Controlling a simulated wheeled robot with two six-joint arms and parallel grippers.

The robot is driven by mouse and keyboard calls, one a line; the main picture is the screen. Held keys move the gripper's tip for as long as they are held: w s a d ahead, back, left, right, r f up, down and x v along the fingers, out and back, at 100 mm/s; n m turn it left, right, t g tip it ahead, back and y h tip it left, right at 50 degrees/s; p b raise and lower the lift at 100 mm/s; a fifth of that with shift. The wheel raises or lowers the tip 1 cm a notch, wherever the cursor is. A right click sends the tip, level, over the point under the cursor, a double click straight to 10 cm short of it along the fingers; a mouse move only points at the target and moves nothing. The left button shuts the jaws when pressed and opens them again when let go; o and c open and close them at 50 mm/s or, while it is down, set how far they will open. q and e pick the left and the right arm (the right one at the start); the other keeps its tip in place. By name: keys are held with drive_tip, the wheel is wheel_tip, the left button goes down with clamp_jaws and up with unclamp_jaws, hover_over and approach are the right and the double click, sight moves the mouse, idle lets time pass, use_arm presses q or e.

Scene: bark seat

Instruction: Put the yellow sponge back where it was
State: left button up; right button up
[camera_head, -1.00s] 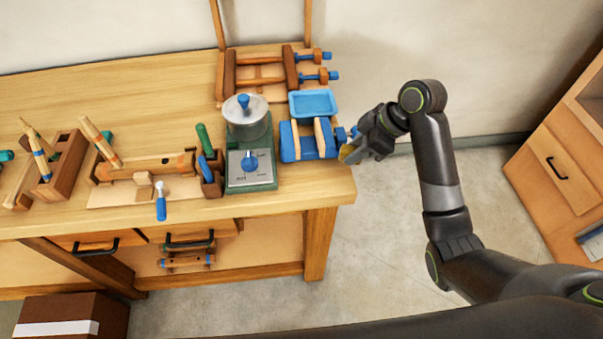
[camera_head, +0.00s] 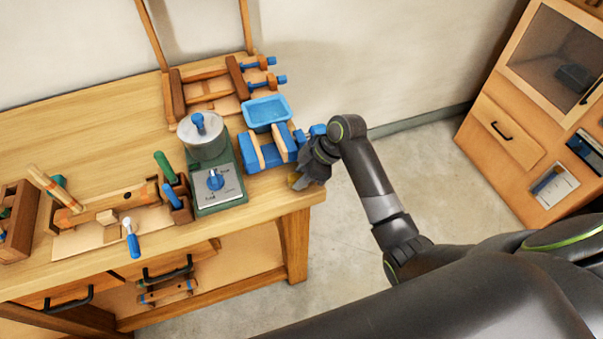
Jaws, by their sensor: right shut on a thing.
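A small part of the yellow sponge (camera_head: 298,181) shows at the tip of my right gripper (camera_head: 302,179). The gripper is shut on it, at the right end of the wooden workbench (camera_head: 262,196), just in front of the blue vise (camera_head: 270,155). Most of the sponge is hidden by the gripper. I cannot tell whether the sponge touches the bench. A light blue tray (camera_head: 266,112) sits behind the vise and is empty. My left gripper is not in view.
A green device with a metal pot (camera_head: 203,133) stands left of the vise. Wooden clamps (camera_head: 215,85) lie at the back. A tool block (camera_head: 176,205) and a blue-handled tool (camera_head: 133,243) are further left. A wooden cabinet (camera_head: 530,120) stands at the right, with open floor between.

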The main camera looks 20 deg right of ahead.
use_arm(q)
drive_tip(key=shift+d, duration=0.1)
use_arm(e)
drive_tip(key=shift+f, duration=0.1)
drive_tip(key=o, duration=0.9)
use_arm(q)
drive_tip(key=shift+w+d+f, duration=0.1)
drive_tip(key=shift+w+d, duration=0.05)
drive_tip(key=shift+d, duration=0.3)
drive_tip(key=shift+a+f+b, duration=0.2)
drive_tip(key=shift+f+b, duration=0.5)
drive_tip(key=shift+b, duration=0.05)
use_arm(e)
drive_tip(key=v, duration=1.2)
